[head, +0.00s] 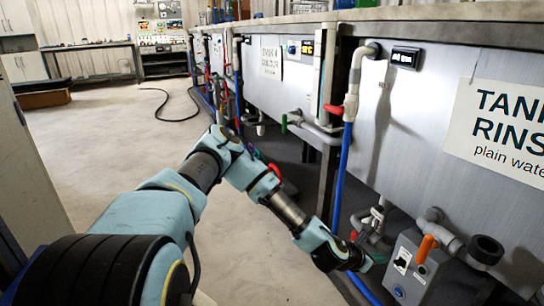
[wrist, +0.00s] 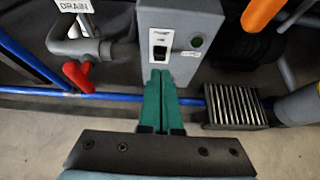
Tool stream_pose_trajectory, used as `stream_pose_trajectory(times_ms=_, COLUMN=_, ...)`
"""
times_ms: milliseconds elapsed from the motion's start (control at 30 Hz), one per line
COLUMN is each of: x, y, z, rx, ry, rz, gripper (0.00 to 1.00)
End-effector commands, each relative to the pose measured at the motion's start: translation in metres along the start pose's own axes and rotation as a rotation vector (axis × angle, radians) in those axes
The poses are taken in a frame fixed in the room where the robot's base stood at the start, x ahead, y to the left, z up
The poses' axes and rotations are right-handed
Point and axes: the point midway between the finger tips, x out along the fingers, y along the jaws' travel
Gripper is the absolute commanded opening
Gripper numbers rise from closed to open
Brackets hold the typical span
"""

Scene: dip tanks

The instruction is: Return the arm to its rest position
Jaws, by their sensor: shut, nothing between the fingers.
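My arm (head: 170,205) reaches forward and right, bent at the elbow, low beside the tank. My gripper (head: 372,262) is at its end, close to a grey control box (head: 412,268). In the wrist view my gripper's green fingers (wrist: 160,75) are together and empty. Their tips overlap the lower front of the grey box, just below its rocker switch (wrist: 159,46). I cannot tell whether they touch it.
The rinse tank (head: 460,110) fills the right side. An orange handle (head: 426,246), a blue pipe (head: 343,180) and a red valve handle (wrist: 76,74) are near my gripper. A dark hose (head: 168,100) lies on the floor. Floor at left is clear.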

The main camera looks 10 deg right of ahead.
Motion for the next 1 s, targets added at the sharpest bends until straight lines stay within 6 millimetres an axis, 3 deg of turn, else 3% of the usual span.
stream_pose_trajectory(times_ms=167, x=-0.019, y=0.015, z=-0.003, rx=0.202, ry=0.052, rz=-0.038, gripper=0.0)
stream_pose_trajectory(times_ms=467, x=-0.108, y=0.077, z=-0.027, rx=0.845, ry=0.28, rz=-0.194, gripper=0.0)
stream_pose_trajectory(times_ms=667, x=-0.192, y=0.125, z=-0.037, rx=1.188, ry=0.454, rz=-0.321, gripper=0.0)
stream_pose_trajectory(times_ms=800, x=-0.259, y=0.154, z=-0.038, rx=1.376, ry=0.57, rz=-0.423, gripper=0.0)
stream_pose_trajectory(times_ms=1000, x=-0.361, y=0.176, z=-0.03, rx=1.572, ry=0.705, rz=-0.577, gripper=0.0)
